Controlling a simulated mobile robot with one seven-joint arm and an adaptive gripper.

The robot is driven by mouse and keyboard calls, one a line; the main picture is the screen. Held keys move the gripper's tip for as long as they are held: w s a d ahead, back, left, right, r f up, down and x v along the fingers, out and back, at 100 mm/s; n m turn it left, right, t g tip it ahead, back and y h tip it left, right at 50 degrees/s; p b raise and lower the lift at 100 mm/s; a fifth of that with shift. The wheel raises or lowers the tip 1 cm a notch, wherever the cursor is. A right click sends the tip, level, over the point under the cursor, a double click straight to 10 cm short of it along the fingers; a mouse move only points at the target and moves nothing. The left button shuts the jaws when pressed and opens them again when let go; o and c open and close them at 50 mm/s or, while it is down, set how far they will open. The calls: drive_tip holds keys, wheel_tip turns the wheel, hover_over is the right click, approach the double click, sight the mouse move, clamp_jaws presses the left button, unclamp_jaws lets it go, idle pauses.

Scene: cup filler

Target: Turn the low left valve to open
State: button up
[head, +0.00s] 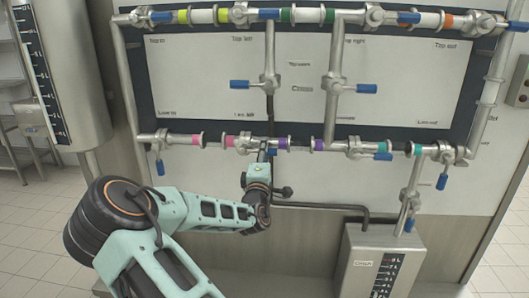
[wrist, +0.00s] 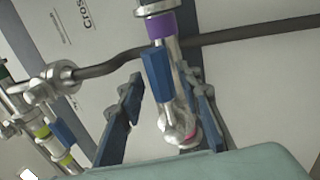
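The low left valve (head: 254,144) sits on the lower pipe between pink and purple bands, below a small label. Its blue handle (head: 299,155) shows to the right of my gripper (head: 258,166), which is up at the valve. In the wrist view, the blue handle (wrist: 155,75) lies roughly along the pipe toward the purple band. The valve's metal body (wrist: 177,120) is between the two fingers of my gripper (wrist: 165,103). The fingers are apart, one on each side, with gaps visible. Part of the valve is hidden by my gripper in the head view.
Other blue-handled valves are nearby: lower-in (head: 160,167) to the left and low-right (head: 383,154) to the right. A dark hose (head: 325,206) runs below the lower pipe. A metal box (head: 375,262) stands at the lower right, and a metal tank (head: 65,75) at the left.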

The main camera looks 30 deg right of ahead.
drive_tip(key=shift+s+f, duration=0.1)
drive_tip(key=v, duration=1.2)
